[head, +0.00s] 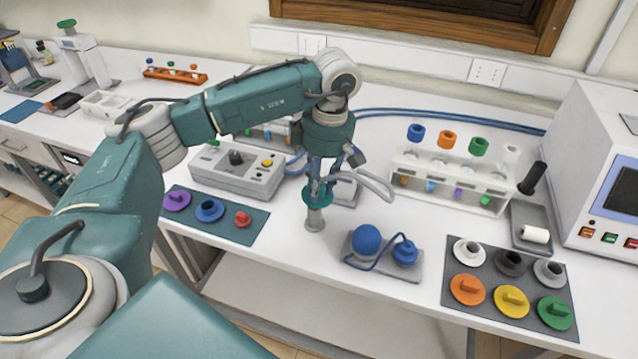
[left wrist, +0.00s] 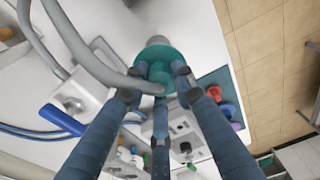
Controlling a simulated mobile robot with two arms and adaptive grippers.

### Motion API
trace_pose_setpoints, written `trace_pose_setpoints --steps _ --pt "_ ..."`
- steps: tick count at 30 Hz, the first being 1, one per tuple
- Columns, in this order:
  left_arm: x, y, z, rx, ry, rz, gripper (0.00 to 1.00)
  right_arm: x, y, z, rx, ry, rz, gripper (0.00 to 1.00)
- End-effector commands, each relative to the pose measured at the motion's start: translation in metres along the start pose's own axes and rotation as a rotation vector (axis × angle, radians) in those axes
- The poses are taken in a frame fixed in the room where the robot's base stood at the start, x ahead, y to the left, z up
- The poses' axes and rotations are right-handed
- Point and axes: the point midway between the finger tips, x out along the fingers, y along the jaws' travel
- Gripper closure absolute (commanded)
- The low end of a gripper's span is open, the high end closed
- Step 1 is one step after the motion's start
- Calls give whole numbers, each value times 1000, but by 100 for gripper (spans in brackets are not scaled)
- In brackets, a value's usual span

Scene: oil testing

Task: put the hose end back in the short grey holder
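In the head view my left gripper (head: 318,180) points down over the hose end, a teal-collared piece (head: 317,196) with a grey hose (head: 368,181) curving off to the right. The short grey holder (head: 314,220) stands upright directly below the teal collar, near the table's front edge. In the left wrist view my left gripper (left wrist: 160,82) has its fingertips around the teal hose end (left wrist: 158,55). I cannot tell whether they press on it. A grey round part (left wrist: 158,40) shows beyond the collar. How deep the hose end sits is hidden. My right gripper is not in view.
A dark mat with coloured knobs (head: 250,228) lies left of the holder. A grey plate with blue bulbs (head: 410,268) lies close on its right. A grey control box (head: 225,177) stands behind left, and a white tube rack (head: 482,187) stands behind right.

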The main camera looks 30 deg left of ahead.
Motion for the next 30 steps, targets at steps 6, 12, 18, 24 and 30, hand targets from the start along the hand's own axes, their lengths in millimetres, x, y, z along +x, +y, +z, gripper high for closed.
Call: trace_pose_setpoints --steps 6,12,18,24,30 --pt "-1 0 0 0 0 0 68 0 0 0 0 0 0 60" --pt "-5 0 0 0 0 0 68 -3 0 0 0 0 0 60" --pt "-20 0 0 0 0 1 68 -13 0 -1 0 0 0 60" --pt "-36 0 0 0 -1 1 68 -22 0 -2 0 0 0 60" --pt "-52 0 0 0 0 0 68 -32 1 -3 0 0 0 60"
